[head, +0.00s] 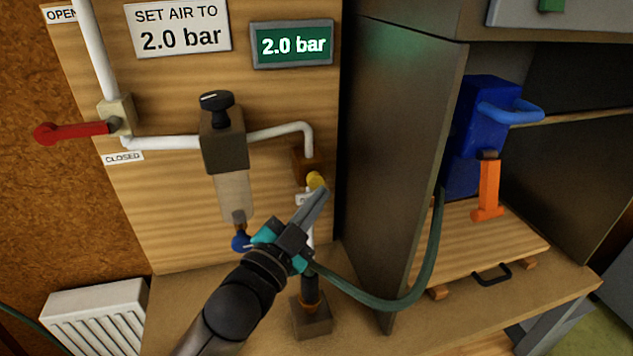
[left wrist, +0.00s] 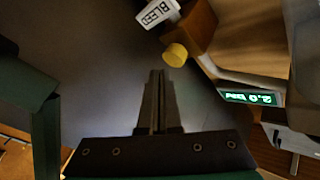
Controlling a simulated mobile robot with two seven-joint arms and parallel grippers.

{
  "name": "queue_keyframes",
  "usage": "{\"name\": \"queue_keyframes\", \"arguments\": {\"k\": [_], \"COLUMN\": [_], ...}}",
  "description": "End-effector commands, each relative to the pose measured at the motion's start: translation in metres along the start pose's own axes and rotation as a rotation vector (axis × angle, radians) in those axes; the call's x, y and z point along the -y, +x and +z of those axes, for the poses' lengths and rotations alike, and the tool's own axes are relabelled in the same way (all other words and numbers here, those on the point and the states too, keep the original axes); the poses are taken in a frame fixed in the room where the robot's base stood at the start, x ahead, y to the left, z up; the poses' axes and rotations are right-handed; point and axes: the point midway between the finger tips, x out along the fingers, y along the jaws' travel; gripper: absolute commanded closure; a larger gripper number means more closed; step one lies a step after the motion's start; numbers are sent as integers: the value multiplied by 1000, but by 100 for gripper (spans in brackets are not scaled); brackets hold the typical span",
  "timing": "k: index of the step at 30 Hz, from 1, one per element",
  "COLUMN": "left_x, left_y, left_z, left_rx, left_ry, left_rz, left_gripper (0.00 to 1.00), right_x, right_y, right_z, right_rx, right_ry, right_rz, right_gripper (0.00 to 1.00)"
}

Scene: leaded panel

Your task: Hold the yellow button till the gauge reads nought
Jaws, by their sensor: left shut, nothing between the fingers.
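The yellow button (head: 316,180) sits on a brown block on the wooden panel, at the end of the white pipe. It also shows in the left wrist view (left wrist: 175,54), beside a tag that reads BLEED (left wrist: 157,12). The gauge (head: 292,45) is a green display reading 2.0 bar; it shows at the right of the left wrist view (left wrist: 250,97). My left gripper (head: 322,192) is shut and empty, its tips close to the button. In the left wrist view the tips (left wrist: 157,74) appear just short of it, with a small gap. My right gripper is not in view.
A sign (head: 181,27) reads SET AIR TO 2.0 bar. A red lever (head: 75,131) points left near the CLOSED label. A regulator with a black knob (head: 216,102) stands left of the button. A green hose (head: 428,262) loops below right, past a dark cabinet wall (head: 400,130).

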Motion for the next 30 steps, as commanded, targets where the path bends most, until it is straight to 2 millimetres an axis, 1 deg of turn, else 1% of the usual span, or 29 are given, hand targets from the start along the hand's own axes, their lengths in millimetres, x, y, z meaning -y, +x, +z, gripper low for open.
{"name": "queue_keyframes", "arguments": {"k": [9,30], "left_x": [5,6], "left_y": [6,9], "left_z": [4,6], "left_rx": [-1,0], "left_ry": [1,0], "left_rz": [0,0], "left_gripper": [100,100], "right_x": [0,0], "right_y": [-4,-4], "right_z": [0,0], "right_rx": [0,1], "right_ry": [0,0], "right_rz": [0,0], "right_gripper": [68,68]}}
